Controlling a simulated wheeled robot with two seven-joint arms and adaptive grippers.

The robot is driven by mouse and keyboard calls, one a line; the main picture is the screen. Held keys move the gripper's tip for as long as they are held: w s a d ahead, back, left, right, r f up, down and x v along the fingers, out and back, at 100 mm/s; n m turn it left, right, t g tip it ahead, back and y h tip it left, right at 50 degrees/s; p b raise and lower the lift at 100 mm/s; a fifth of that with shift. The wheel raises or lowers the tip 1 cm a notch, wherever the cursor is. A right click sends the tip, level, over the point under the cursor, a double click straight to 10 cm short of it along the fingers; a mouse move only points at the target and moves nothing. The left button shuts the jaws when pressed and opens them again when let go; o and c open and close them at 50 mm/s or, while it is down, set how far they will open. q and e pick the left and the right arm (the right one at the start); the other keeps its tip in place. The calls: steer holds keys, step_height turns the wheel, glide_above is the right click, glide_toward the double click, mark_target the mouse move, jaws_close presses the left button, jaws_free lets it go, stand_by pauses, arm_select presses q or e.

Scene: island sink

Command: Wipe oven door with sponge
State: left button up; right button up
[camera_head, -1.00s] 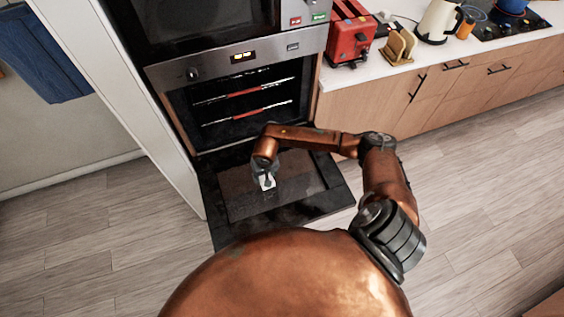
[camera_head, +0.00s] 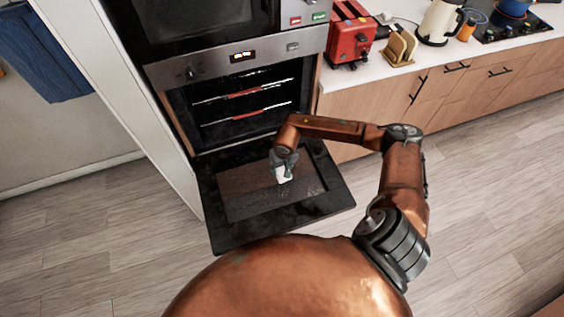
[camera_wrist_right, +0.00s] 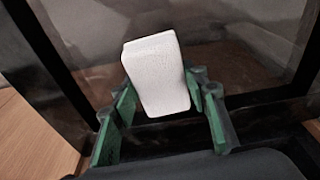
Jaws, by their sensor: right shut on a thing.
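The oven door (camera_head: 236,203) is folded down open, its inner glass with brownish smudges facing up. It also shows in the right wrist view (camera_wrist_right: 272,62). My right gripper (camera_head: 284,168) is over the door's middle, right of centre. It is shut on a white sponge (camera_head: 284,175), which shows as a pale block between the green fingers in the right wrist view (camera_wrist_right: 157,75). I cannot tell whether the sponge touches the glass. My left gripper is not in view.
The oven cavity (camera_head: 240,100) with racks is open behind the door. A counter (camera_head: 345,76) with a red toaster (camera_head: 350,38) and a kettle (camera_head: 438,22) stands to the right. A white panel (camera_head: 120,100) borders the oven's left. Floor in front is clear.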

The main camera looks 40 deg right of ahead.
step_height(320, 180, up, 5)
steer(key=shift+f+p, duration=0.1)
steer(key=shift+p, duration=0.95)
steer(key=shift+a+r, duration=0.1)
steer(key=shift+r, duration=0.4)
